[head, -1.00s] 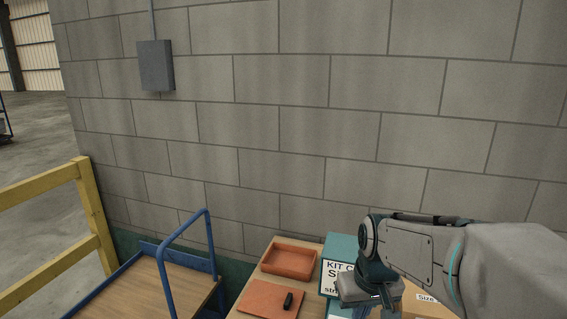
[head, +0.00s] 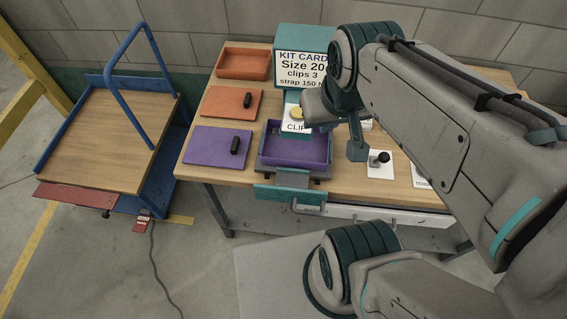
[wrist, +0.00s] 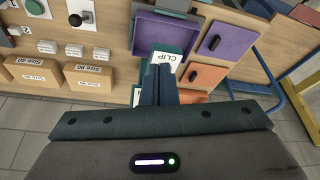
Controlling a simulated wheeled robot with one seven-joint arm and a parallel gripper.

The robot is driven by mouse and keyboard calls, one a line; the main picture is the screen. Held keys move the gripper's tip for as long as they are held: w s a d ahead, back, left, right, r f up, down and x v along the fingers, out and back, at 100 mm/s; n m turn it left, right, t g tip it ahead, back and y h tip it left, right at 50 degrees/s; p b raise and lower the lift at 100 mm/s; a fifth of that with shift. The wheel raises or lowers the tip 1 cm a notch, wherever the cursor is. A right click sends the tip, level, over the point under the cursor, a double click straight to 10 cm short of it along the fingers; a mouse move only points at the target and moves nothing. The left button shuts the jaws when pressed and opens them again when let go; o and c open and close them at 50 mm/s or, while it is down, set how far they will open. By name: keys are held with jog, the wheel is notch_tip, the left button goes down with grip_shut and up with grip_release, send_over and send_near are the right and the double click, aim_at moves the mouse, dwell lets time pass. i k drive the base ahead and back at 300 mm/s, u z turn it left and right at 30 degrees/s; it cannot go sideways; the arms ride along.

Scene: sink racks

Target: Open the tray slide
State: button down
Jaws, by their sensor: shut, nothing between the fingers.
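A purple tray (head: 318,146) sits on a grey slide frame near the front edge of the wooden table. Below it, at the table's edge, is a teal front panel (head: 272,192) with a grey handle (head: 308,209). My gripper (head: 357,152) is above the table, just right of the tray in the head view, and does not touch the handle. In the wrist view my gripper (wrist: 159,72) is shut, with nothing between the fingers. The purple tray (wrist: 165,30) also shows there, beyond the fingertips. The handle cannot be made out in the wrist view.
A teal kit-card stand (head: 300,37) stands at the back. Left of the tray lie a purple board (head: 212,146) and an orange board (head: 225,103) with black knobs. An orange tray (head: 243,77) is behind them. A blue cart (head: 95,140) stands left of the table.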

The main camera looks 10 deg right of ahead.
aim_at(291, 185)
jog(key=z, duration=1.15)
jog(key=k, duration=1.05)
jog(key=u, duration=1.6)
